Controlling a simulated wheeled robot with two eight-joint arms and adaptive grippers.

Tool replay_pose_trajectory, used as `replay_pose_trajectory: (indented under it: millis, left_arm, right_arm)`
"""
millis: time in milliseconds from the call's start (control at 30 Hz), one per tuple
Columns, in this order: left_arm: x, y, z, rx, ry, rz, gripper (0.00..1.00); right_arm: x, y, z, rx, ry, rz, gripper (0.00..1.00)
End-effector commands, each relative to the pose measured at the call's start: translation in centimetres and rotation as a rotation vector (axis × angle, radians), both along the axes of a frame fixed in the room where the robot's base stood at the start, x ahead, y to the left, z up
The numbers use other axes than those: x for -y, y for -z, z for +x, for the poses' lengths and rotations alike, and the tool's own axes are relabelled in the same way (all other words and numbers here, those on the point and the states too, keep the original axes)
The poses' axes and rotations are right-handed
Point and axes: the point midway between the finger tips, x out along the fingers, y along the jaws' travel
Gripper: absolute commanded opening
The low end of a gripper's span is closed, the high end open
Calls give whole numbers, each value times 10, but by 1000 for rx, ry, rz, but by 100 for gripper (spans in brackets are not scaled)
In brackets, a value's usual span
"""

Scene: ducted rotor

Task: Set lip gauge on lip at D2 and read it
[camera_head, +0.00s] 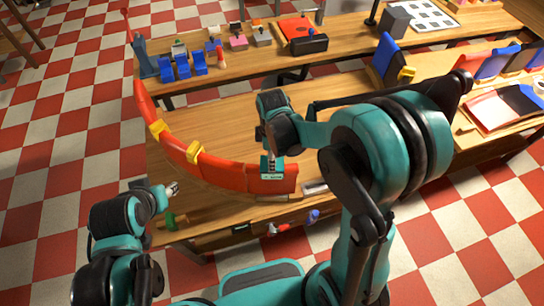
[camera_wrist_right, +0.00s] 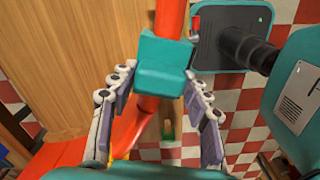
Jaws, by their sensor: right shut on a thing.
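The curved orange-red lip (camera_head: 225,173) sweeps along the left and front of the wooden table, with yellow clips (camera_head: 194,151) on it. The teal lip gauge (camera_head: 272,167) with a small pale display is at the lip's right end. My right gripper (camera_head: 271,148) is above the gauge. In the right wrist view, my right gripper (camera_wrist_right: 155,100) has its fingers around the teal gauge (camera_wrist_right: 165,68), which overlaps the red lip. I cannot tell whether it is seated. No D2 mark is legible. My left gripper (camera_head: 174,187) is near the table's front left; its opening is unclear.
A rear bench holds blue blocks (camera_head: 181,67), small coloured parts, an orange panel (camera_head: 294,28) and a black box (camera_head: 309,44). Red and blue panels (camera_head: 495,62) stand at right. A green part (camera_head: 172,221) is at the front left edge. The table inside the curve is clear.

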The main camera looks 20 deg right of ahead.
Motion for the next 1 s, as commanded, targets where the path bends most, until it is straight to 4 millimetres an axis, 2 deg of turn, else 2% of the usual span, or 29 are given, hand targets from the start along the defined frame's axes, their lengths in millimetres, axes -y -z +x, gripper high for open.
replay_pose_trajectory:
  millis: [267, 300, 367, 667, 767, 867, 1000]
  left_arm:
    - [0, 4, 0, 0, 0, 0, 40]
    - [0, 3, 0, 0, 0, 0, 40]
    - [0, 3, 0, 0, 0, 0, 40]
    - [0, 3, 0, 0, 0, 0, 40]
    - [0, 3, 0, 0, 0, 0, 40]
    - [0, 3, 0, 0, 0, 0, 40]
    - [0, 3, 0, 0, 0, 0, 40]
  right_arm:
    - [0, 4, 0, 0, 0, 0, 15]
    - [0, 3, 0, 0, 0, 0, 58]
    - [0, 3, 0, 0, 0, 0, 72]
    - [0, 3, 0, 0, 0, 0, 72]
    - [0, -3, 0, 0, 0, 0, 72]
    - [0, -17, 0, 0, 0, 0, 72]
    - [0, -47, 0, 0, 0, 0, 72]
